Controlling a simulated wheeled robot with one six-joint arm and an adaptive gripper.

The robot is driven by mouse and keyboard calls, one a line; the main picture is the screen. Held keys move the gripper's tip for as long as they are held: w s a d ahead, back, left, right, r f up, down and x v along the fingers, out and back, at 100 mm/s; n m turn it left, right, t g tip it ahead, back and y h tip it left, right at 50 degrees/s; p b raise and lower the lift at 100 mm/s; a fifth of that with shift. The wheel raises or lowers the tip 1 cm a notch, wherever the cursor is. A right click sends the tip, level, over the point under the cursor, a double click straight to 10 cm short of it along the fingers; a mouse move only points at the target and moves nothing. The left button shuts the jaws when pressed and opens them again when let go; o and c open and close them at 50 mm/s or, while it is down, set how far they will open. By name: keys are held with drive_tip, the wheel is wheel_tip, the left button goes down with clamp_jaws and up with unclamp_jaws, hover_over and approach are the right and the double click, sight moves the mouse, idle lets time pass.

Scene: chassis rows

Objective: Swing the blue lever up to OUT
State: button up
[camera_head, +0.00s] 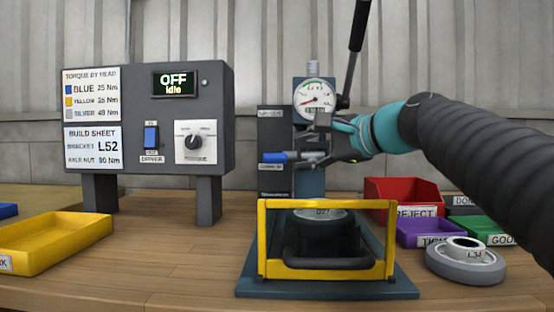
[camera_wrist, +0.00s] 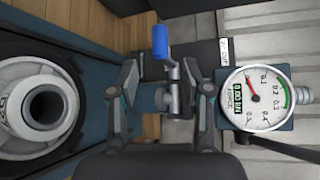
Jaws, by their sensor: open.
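The blue lever (camera_head: 275,157) sticks out to the left from the press column, roughly level, in front of a dark plate with small labels I cannot read. In the wrist view its blue handle (camera_wrist: 160,40) stands ahead of the fingertips, joined by a metal crank (camera_wrist: 170,72). My gripper (camera_head: 323,140) is open beside the column, just right of the handle. In the wrist view the gripper (camera_wrist: 165,85) has one finger on each side of the crank's metal hub, with gaps showing. I cannot tell whether either finger touches.
A round dial gauge (camera_head: 315,98) sits just above my gripper. A yellow guard frame (camera_head: 325,204) stands in front of the press. A grey control box (camera_head: 216,118) is at left, with a blue rocker switch (camera_head: 151,137). Red (camera_head: 405,189) and purple (camera_head: 428,226) bins stand at right.

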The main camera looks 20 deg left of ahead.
sight(277, 157)
drive_tip(key=x, duration=1)
drive_tip(key=shift+w+a, duration=0.1)
drive_tip(key=shift+a, duration=0.15)
clamp_jaws()
